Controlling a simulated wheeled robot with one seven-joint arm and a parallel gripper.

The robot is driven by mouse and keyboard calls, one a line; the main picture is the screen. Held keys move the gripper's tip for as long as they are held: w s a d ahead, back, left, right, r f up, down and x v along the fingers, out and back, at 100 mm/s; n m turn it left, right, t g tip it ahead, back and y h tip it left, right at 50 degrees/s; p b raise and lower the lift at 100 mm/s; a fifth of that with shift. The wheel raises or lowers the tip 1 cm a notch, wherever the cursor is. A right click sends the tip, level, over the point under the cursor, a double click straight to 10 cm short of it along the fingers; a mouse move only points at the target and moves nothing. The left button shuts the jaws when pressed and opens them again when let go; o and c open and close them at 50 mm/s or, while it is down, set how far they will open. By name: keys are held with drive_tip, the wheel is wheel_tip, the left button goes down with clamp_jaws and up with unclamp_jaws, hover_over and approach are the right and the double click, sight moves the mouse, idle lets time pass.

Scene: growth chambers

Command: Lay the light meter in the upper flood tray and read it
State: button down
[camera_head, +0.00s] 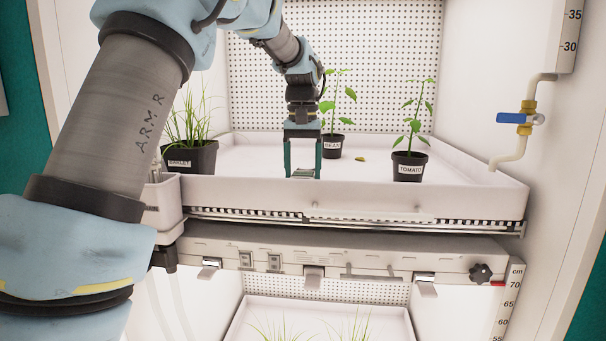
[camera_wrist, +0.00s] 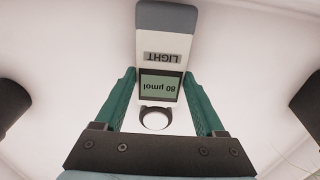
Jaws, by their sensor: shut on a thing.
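My gripper (camera_head: 303,174) is low over the floor of the white upper flood tray (camera_head: 370,193), between the barley pot and the bean pot. In the wrist view its green fingers stand on both sides of the light meter (camera_wrist: 165,50) and are shut on it. The meter is white with a grey end, a "LIGHT" label and a round white sensor. Its display (camera_wrist: 159,87) appears upside down and reads 80 µmol. In the head view the meter is mostly hidden between the fingers. I cannot tell whether it touches the tray floor.
A barley pot (camera_head: 190,157) stands left in the tray, a bean pot (camera_head: 332,147) behind the gripper and a tomato pot (camera_head: 409,167) to the right. A fallen leaf (camera_head: 360,159) lies between those two. A blue-handled valve (camera_head: 515,118) is on the right wall. The front right floor is clear.

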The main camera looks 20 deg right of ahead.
sight(302, 175)
drive_tip(key=shift+w+f, duration=0.1)
drive_tip(key=shift+f, duration=0.55)
drive_tip(key=shift+a+r, duration=0.15)
unclamp_jaws()
wheel_tip(302, 175, up, 12)
drive_tip(key=b, duration=0.1)
idle(0.5)
